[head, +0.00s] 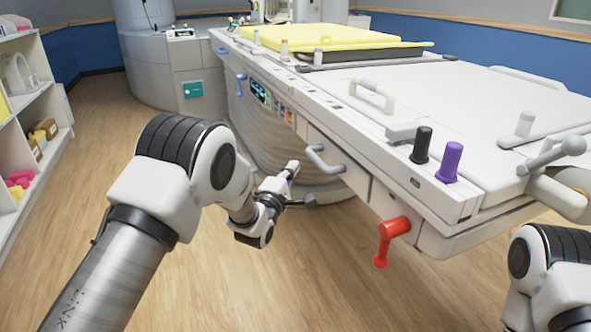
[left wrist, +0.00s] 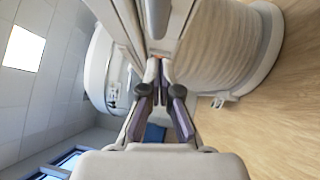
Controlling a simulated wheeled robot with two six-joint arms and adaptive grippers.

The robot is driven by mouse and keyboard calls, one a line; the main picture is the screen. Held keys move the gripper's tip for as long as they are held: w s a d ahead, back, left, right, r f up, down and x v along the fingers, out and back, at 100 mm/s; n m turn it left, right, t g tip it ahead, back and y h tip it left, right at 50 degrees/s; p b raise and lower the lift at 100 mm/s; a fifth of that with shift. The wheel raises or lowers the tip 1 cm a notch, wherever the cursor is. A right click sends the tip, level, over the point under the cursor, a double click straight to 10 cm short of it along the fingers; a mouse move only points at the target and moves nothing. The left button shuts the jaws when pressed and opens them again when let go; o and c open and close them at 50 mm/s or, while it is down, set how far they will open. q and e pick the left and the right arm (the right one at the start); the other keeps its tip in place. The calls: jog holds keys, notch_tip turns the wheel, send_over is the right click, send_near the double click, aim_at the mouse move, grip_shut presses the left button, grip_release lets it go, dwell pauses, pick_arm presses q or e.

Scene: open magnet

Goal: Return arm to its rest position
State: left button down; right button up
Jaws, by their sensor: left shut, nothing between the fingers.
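My left arm (head: 165,185) comes in from the lower left and reaches forward over the floor. My left gripper (head: 291,169) is in front of the side of the white magnet table, left of the grey side handle (head: 325,159). In the left wrist view its fingers (left wrist: 158,68) come together at the tips, with nothing between them. I cannot tell whether the fingertips touch the table. Part of my right arm (head: 548,270) shows at the lower right; its gripper is out of view.
The white table (head: 500,105) fills the right, with a red lever (head: 392,232), a black knob (head: 421,145) and a purple knob (head: 450,162) at its near end. Shelves (head: 30,95) stand at the left. The wooden floor (head: 105,130) between is clear.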

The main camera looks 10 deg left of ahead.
pick_arm(q)
jog(key=a+p+v, duration=0.1)
jog(key=p+v, duration=0.1)
jog(key=v, duration=0.8)
jog(key=s+a+f+g+y, duration=0.15)
jog(key=s+f, duration=0.25)
jog(key=f, duration=0.4)
jog(key=s+a+f+g+y, duration=0.1)
jog(key=s+a+f+g, duration=0.2)
jog(key=f, duration=0.5)
jog(key=s+a+f+m+g, duration=0.1)
jog(key=s+f+m+g, duration=0.35)
jog(key=s+f, duration=0.55)
jog(key=s+a+f+m+g, duration=0.1)
jog(key=s+f+m+g, duration=0.35)
jog(key=s, duration=0.95)
jog(key=s+f+m+g, duration=0.1)
jog(key=s+m+g, duration=0.6)
jog(key=s, duration=0.4)
notch_tip(320, 180, up, 27)
jog(key=m+t+p, duration=0.1)
jog(key=p, duration=2.5)
jog(key=shift+f+y+p, duration=0.2)
jog(key=shift+y+p, duration=0.15)
jog(key=shift+y, duration=0.1)
pick_arm(e)
notch_tip(320, 180, up, 29)
jog(key=shift+a, duration=0.15)
pick_arm(q)
jog(key=shift+a, duration=0.1)
